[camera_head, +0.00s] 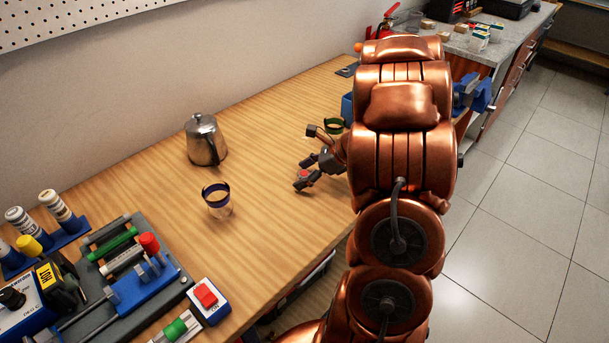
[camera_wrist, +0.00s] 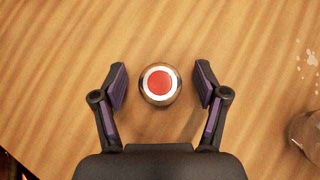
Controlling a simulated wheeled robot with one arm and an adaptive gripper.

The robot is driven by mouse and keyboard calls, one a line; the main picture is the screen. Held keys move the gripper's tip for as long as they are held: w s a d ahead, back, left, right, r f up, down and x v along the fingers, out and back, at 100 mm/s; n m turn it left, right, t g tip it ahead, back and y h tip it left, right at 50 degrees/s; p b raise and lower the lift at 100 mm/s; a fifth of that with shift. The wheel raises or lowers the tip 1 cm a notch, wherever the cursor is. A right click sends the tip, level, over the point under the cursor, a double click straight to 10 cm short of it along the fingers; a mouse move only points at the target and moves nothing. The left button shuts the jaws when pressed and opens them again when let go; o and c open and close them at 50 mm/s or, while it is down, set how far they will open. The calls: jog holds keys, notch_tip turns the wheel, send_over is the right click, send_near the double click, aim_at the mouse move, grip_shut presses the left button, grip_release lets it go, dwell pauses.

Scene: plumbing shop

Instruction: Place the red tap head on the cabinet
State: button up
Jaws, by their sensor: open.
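The red tap head (camera_wrist: 160,83), round with a red centre, a white ring and a metallic rim, sits on the wooden bench between my fingers in the wrist view. My gripper (camera_wrist: 161,76) is open, with a finger on each side and a visible gap to both. In the head view my gripper (camera_head: 304,173) is low over the bench, and a bit of the red top shows between its fingers. A grey-topped cabinet (camera_head: 462,42) with drawers stands at the back right, partly behind my arm.
A steel kettle (camera_head: 206,142) and a dark-rimmed glass cup (camera_head: 218,201) stand on the wooden bench (camera_head: 262,125) left of my gripper. Tools in holders (camera_head: 130,262) and a red-button box (camera_head: 208,299) fill the near left. Small boxes (camera_head: 478,40) and a blue vise (camera_head: 474,93) are at the cabinet.

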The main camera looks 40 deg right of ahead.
jog(key=c, duration=1.3)
